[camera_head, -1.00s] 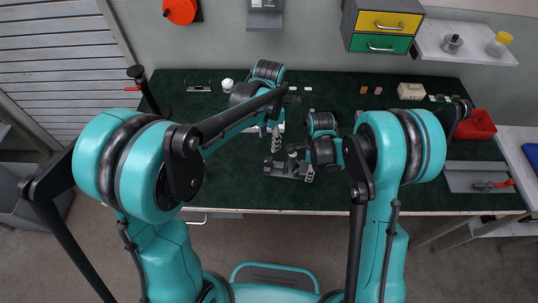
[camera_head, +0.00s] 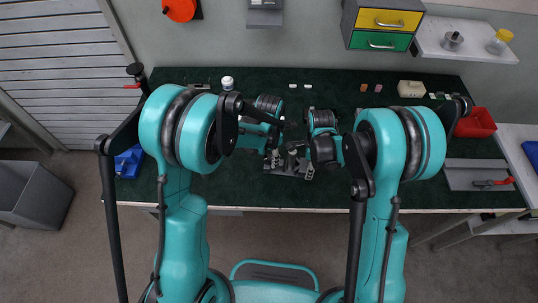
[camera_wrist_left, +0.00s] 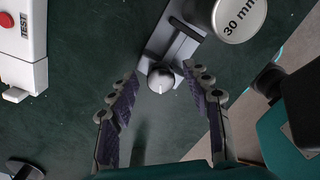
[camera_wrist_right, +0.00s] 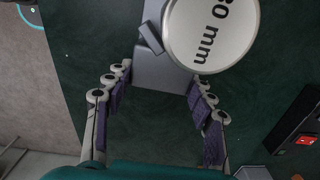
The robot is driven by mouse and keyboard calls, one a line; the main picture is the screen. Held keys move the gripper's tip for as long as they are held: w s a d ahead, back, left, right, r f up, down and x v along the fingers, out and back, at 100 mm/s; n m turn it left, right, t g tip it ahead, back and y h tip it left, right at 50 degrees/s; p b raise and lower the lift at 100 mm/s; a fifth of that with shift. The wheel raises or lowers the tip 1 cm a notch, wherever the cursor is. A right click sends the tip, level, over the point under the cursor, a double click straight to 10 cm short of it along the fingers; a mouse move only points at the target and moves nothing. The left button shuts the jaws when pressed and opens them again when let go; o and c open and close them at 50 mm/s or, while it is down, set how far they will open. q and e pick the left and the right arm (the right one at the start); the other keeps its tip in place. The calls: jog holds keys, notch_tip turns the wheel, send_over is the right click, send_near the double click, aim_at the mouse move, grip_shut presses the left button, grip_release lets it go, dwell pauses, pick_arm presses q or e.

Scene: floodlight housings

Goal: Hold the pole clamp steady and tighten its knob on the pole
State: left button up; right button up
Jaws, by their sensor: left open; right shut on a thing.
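The pole (camera_wrist_left: 240,14) shows end-on as a round cap marked 30 mm; it also shows in the right wrist view (camera_wrist_right: 212,32). The grey pole clamp (camera_wrist_right: 163,72) sits against the pole, between the fingers of my right gripper (camera_wrist_right: 158,98), which is shut on it. The clamp's round knob (camera_wrist_left: 161,79) shows in the left wrist view. My left gripper (camera_wrist_left: 162,107) is open, with its fingers on either side of the knob and gaps to it. In the head view, my left gripper (camera_head: 276,158) and my right gripper (camera_head: 308,168) are close together and small.
A white box marked TEST with a red button (camera_wrist_left: 22,48) lies left of the left gripper. A blue bin (camera_head: 129,162) and a red bin (camera_head: 478,124) are at the sides. The mat's front left is clear.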

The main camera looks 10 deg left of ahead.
pick_arm(q)
grip_shut()
jog(key=shift+m, duration=0.3)
jog(key=shift+s+m, duration=0.1)
jog(key=shift+m, duration=2.6)
grip_release()
